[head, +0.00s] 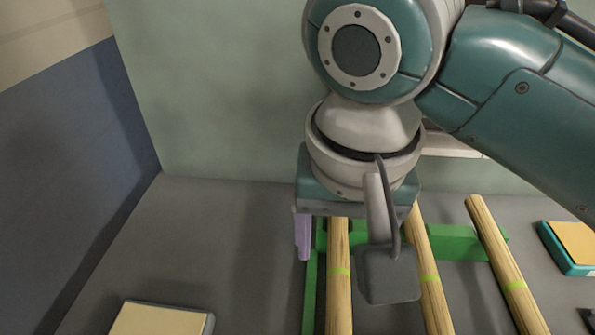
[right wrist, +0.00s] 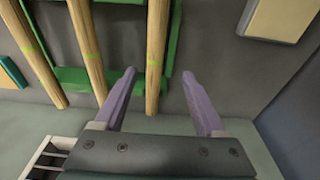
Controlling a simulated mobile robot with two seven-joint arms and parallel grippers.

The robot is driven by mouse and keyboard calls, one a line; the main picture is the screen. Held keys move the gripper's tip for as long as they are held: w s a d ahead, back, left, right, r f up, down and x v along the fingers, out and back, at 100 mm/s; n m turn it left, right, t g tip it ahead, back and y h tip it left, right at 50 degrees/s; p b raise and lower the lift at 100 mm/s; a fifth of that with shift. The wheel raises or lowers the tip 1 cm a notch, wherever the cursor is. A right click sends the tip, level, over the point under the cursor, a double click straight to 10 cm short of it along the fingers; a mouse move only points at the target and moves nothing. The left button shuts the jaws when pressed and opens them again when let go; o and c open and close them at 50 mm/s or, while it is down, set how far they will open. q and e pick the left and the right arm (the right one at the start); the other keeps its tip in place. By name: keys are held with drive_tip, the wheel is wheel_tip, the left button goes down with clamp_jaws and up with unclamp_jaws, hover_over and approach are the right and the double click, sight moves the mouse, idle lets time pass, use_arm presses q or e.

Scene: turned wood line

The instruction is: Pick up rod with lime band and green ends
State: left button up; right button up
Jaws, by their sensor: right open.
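Three long pale wooden rods, each with a lime band, lie side by side across a green rack (head: 455,243). In the head view they are the left rod (head: 339,290), the middle rod (head: 431,290) and the right rod (head: 497,250). No green ends show on any rod; the near ends are cut off. My right gripper (right wrist: 158,76) is open, its purple fingers either side of the left rod (right wrist: 157,45) in the right wrist view, without visible contact. I cannot tell whether the fingertips are level with it. My left gripper is out of view.
A cream-topped box (head: 162,320) lies at the lower left and a teal box with a tan top (head: 570,246) at the right. A pale green wall stands behind and a dark blue panel (head: 75,170) at left.

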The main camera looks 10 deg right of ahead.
sight(340, 271)
wheel_tip(340, 271, down, 2)
drive_tip(key=shift+d+f, duration=0.1)
drive_tip(key=shift+f, duration=0.15)
drive_tip(key=f, duration=0.1)
drive_tip(key=w+f, duration=0.1)
drive_tip(key=f, duration=0.1)
drive_tip(key=d+f+b, duration=0.1)
drive_tip(key=f, duration=0.1)
drive_tip(key=shift+w+f, duration=0.2)
drive_tip(key=shift+c, duration=0.4)
clamp_jaws()
